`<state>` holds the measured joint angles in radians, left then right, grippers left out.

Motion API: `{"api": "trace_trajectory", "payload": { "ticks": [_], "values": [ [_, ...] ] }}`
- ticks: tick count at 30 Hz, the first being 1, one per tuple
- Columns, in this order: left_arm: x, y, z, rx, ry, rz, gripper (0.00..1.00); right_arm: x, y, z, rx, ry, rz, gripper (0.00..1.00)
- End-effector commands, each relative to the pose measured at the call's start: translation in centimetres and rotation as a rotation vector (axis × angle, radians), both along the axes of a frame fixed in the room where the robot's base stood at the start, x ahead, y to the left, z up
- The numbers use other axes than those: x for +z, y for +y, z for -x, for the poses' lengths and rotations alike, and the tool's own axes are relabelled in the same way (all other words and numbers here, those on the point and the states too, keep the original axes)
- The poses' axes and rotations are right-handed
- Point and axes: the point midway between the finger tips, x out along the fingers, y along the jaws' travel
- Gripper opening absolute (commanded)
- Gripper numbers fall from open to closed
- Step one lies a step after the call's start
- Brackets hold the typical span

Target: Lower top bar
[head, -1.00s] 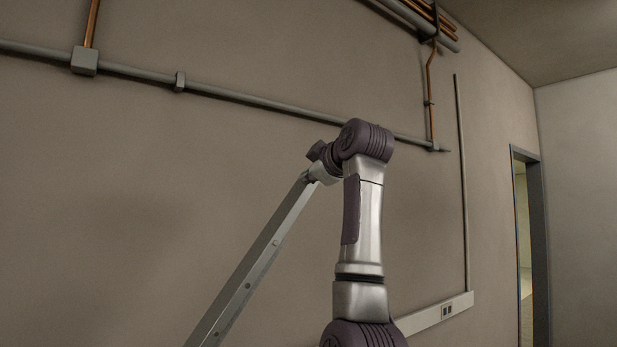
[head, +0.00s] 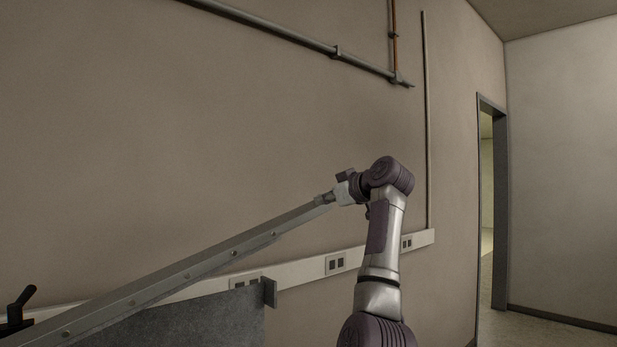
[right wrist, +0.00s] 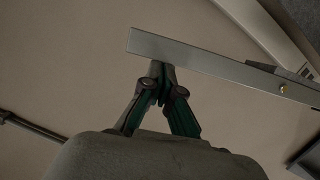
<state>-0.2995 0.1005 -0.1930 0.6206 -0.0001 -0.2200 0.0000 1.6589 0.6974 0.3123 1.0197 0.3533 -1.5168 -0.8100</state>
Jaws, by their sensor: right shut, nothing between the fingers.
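The top bar (head: 215,257) is a long grey metal bar with several small round fasteners along it. In the head view it slants up from the lower left to my right gripper (head: 332,197) at its upper end. In the right wrist view the bar's squared end (right wrist: 185,53) crosses just beyond the fingertips of my right gripper (right wrist: 160,72). The fingers are shut with nothing between them, and their tips meet the bar's near edge; whether they press on it I cannot tell. My left gripper is out of view.
A dark grey panel (head: 190,326) with a small upright bracket (head: 269,292) lies below the bar. A black handle (head: 19,304) shows at the left edge. A white outlet trunking (head: 370,256) runs along the wall behind, with a pipe (head: 290,37) above. A doorway (head: 491,215) opens at right.

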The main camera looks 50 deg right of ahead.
Motion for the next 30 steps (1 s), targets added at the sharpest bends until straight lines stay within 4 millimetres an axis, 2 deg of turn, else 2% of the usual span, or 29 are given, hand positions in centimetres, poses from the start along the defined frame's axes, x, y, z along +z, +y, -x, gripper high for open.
{"api": "trace_trajectory", "payload": {
  "ticks": [1,3,9,12,16,21,30],
  "values": [
    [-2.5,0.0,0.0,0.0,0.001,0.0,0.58,-3.6,-0.8,0.1,-0.001,0.001,-0.032,0.0],
    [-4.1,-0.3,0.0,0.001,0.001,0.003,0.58,-6.3,-1.6,0.2,-0.002,-0.005,-0.076,0.0],
    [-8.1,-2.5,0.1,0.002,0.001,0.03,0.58,-12.9,-2.9,0.3,-0.002,-0.018,-0.177,0.0],
    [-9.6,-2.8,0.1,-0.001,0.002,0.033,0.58,-15.3,-3.2,0.3,0.0,-0.023,-0.217,0.0],
    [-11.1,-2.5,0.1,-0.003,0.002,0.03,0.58,-17.7,-3.4,0.3,0.0,-0.029,-0.259,0.0],
    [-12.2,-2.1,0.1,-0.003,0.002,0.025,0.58,-19.6,-3.5,0.4,0.0,-0.032,-0.292,0.0],
    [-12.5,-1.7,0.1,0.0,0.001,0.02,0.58,-20.5,-3.5,0.3,0.001,-0.026,-0.31,0.0]
  ]
}}
